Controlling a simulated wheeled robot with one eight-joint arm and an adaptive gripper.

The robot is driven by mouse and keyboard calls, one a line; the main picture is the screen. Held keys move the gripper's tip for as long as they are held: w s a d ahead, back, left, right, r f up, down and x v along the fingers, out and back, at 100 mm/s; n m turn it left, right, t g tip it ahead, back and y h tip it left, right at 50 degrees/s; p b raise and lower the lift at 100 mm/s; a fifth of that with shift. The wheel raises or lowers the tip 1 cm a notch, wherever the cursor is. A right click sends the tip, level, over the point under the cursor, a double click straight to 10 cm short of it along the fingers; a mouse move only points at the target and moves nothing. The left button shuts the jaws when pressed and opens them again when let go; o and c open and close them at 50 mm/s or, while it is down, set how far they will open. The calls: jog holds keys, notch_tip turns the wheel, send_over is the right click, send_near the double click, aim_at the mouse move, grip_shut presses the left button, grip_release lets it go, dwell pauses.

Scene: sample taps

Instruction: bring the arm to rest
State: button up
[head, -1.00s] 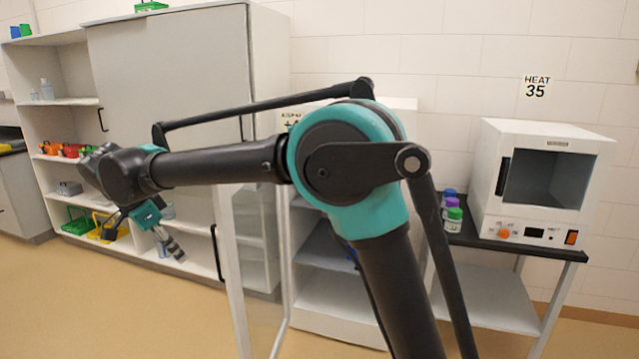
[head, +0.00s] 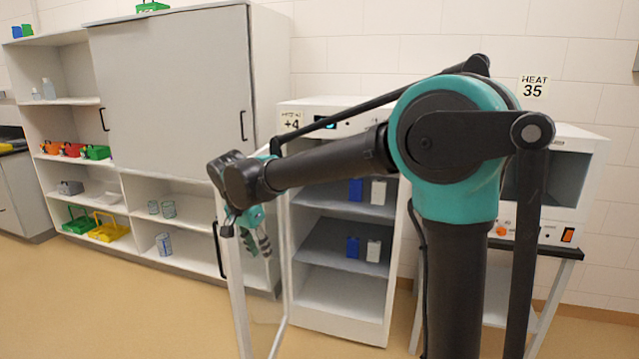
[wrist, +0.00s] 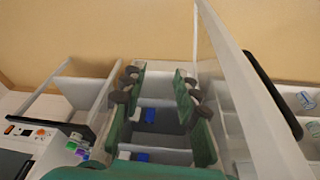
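My gripper (head: 257,238) hangs at the end of my raised arm, in front of the open glass door (head: 266,312) of the +4 fridge in the head view. Whether it touches the door cannot be told. In the wrist view my gripper (wrist: 158,88) has its two green fingers with dark pads spread apart. Nothing is held between them; fridge shelves with blue and white containers show beyond the gap.
The fridge (head: 340,315) stands open, with blue and white containers on its shelves. The shelf cabinet (head: 180,90) stands left. The heater (head: 573,205) is partly hidden by my arm on the right. Tan floor (head: 110,305) is clear at front left.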

jog(key=s+d+f+n+y, duration=0.15)
jog(key=d+f, duration=0.25)
jog(key=d, duration=0.8)
jog(key=s+d+f+n, duration=0.2)
jog(key=d+f, duration=0.2)
jog(key=d, duration=0.7)
jog(key=s+d+f+n+t, duration=0.2)
jog(key=s+d+f, duration=0.6)
jog(key=s+d, duration=0.2)
jog(key=shift+s+d+f, duration=0.25)
jog(key=shift+d+f, duration=0.1)
jog(key=shift+d, duration=0.6)
